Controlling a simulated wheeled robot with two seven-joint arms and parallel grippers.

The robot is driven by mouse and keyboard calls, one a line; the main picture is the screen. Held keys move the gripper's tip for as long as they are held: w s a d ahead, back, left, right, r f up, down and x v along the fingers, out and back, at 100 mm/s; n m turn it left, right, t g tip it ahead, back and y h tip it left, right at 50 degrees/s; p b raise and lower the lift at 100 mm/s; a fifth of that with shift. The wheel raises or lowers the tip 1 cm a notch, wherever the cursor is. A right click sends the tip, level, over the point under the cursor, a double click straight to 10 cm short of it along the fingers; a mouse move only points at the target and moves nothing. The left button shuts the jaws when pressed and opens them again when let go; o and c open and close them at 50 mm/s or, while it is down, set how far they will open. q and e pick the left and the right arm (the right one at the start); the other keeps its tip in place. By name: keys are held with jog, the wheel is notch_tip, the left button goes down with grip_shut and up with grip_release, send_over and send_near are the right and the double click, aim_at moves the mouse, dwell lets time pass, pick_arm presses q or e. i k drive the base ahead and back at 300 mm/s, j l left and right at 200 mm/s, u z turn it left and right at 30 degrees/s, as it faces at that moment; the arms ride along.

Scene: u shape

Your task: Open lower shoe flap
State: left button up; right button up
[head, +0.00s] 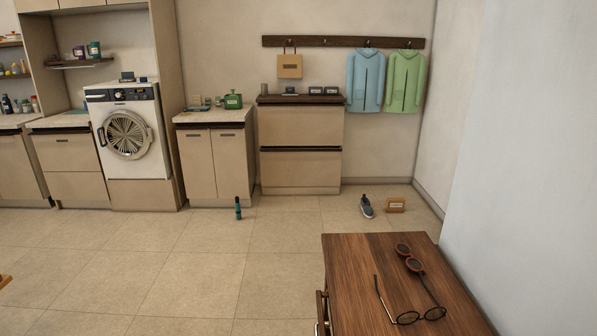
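The shoe cabinet (300,145) stands across the room against the back wall, under the coat rail. It has an upper flap (301,125) and a lower flap (300,168), both beige with a dark strip along the top edge. Both flaps look closed and flush with the front. The lower flap is fully visible, with nothing touching it. Neither of my grippers is in view.
A dark shoe (367,207) and a small wooden box (395,205) lie on the floor right of the cabinet. A teal bottle (238,208) stands on the floor to its left. A wooden table (355,265) with glasses fills the near right. The middle floor is clear.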

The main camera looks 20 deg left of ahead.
aim_at(279, 167)
jog(key=j+u, duration=0.1)
jog(key=j, duration=0.2)
jog(key=i+j+u, duration=0.15)
jog(key=j, duration=0.15)
jog(key=i+j+u, duration=0.25)
jog(key=i+j, duration=0.25)
jog(key=i+j+u, duration=0.25)
jog(key=i+j, duration=0.35)
jog(key=i+j+u, duration=0.2)
jog(key=i+j, duration=0.15)
jog(key=i, duration=0.25)
jog(key=i+l+z, duration=0.1)
jog(key=i+z, duration=0.15)
jog(key=i, duration=0.3)
jog(key=i+z, duration=0.3)
jog(key=i, duration=0.3)
jog(key=i+j+z, duration=0.1)
jog(key=i+z, duration=0.15)
jog(key=i, duration=0.3)
jog(key=i+j+z, duration=0.3)
jog(key=i, duration=0.25)
